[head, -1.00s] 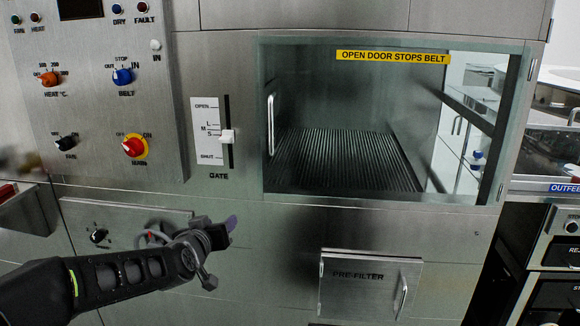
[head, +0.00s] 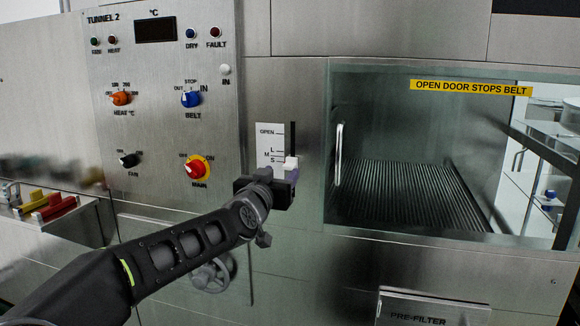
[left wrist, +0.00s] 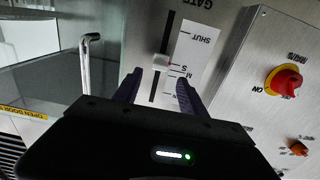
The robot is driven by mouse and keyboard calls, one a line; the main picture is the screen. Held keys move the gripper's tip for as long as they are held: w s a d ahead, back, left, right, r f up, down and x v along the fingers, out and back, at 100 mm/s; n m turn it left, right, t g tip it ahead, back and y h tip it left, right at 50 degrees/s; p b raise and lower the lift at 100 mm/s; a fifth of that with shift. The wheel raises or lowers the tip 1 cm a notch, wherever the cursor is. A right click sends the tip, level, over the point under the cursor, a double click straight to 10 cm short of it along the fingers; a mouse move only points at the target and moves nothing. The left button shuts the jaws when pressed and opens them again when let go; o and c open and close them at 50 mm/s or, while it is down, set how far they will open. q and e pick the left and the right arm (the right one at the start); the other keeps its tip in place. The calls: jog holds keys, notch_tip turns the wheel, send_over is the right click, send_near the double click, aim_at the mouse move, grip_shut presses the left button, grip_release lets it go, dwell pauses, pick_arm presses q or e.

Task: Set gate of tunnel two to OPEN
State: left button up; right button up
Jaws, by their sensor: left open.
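The gate slider on the tunnel 2 machine has a white knob (head: 291,163) in a dark vertical slot. Its white scale (head: 268,146) reads OPEN at the top; the lower part is hidden by my gripper. The knob sits near the S mark, well below OPEN. My left gripper (head: 284,180) is open, just below and in front of the knob. In the left wrist view, which is upside down, the knob (left wrist: 162,61) lies just beyond and between the two dark fingers (left wrist: 160,84). I cannot tell whether they touch it. My right gripper is not in view.
The control panel (head: 222,140) with the red main switch (head: 196,168) is left of the slider. The door handle (head: 338,155) and glass window are to the right. A pre-filter hatch (head: 440,306) is low right, and a tray (head: 75,213) juts out at left.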

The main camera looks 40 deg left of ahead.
aim_at(288, 168)
pick_arm(q)
jog(key=b+x, duration=0.2)
jog(key=x, duration=0.5)
jog(key=shift+f, duration=0.15)
jog(key=shift+w+a, duration=0.1)
jog(key=shift+w, duration=0.2)
jog(key=shift+c, duration=0.2)
grip_shut()
dwell(0.8)
